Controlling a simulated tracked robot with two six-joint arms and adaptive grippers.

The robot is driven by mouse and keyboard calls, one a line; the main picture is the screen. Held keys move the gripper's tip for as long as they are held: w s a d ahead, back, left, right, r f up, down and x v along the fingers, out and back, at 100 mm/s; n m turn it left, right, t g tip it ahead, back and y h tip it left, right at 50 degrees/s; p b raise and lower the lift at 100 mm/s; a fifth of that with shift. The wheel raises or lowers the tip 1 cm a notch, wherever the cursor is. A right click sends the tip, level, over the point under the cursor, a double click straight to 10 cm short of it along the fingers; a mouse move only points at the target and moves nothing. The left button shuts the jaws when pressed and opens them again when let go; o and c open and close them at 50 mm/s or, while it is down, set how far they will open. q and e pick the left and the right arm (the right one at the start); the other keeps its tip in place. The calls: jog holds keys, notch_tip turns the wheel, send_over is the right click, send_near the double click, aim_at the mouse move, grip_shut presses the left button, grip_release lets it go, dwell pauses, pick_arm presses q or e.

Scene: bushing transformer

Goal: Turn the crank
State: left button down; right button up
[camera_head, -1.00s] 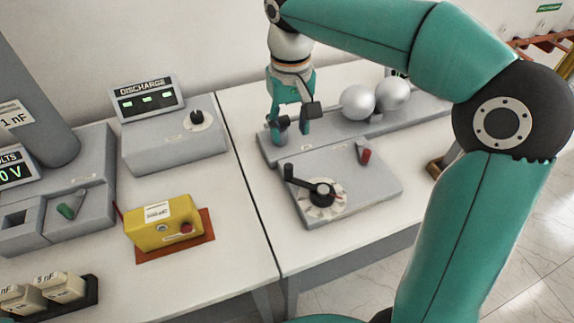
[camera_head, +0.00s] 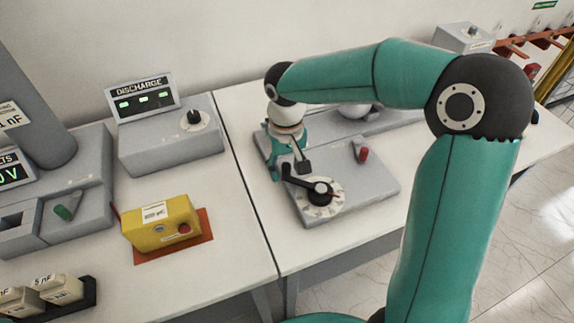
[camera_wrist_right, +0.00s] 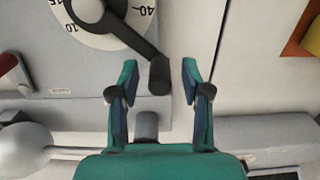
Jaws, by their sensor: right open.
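The crank (camera_head: 305,182) is a black arm with an upright knob, on a round white dial with numbers (camera_head: 326,206), on a grey sloped box (camera_head: 372,190). My right gripper (camera_head: 289,172) is at the crank's knob end, pointing down. In the right wrist view the crank arm (camera_wrist_right: 134,42) runs from its hub to the knob (camera_wrist_right: 160,76), which lies between the two open fingertips of my right gripper (camera_wrist_right: 160,82). My left gripper is not in view.
A red-handled lever (camera_head: 362,155) stands on the same box. Behind is a grey base with a silver sphere (camera_head: 354,110), partly hidden by my arm. A yellow box (camera_head: 160,222) and a discharge console (camera_head: 172,145) stand on the left table.

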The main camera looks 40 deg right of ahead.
jog(key=shift+c, duration=0.4)
grip_shut()
jog(key=shift+s+a+n+b, duration=0.3)
jog(key=shift+s+a+n, duration=0.25)
jog(key=shift+n, duration=0.45)
jog(key=s+a+n, duration=0.2)
jog(key=n, duration=0.1)
jog(key=shift+n+b, duration=0.3)
jog(key=shift+b, duration=0.1)
jog(key=shift+s, duration=0.1)
jog(key=shift+s+a, duration=0.15)
jog(key=shift+s, duration=0.35)
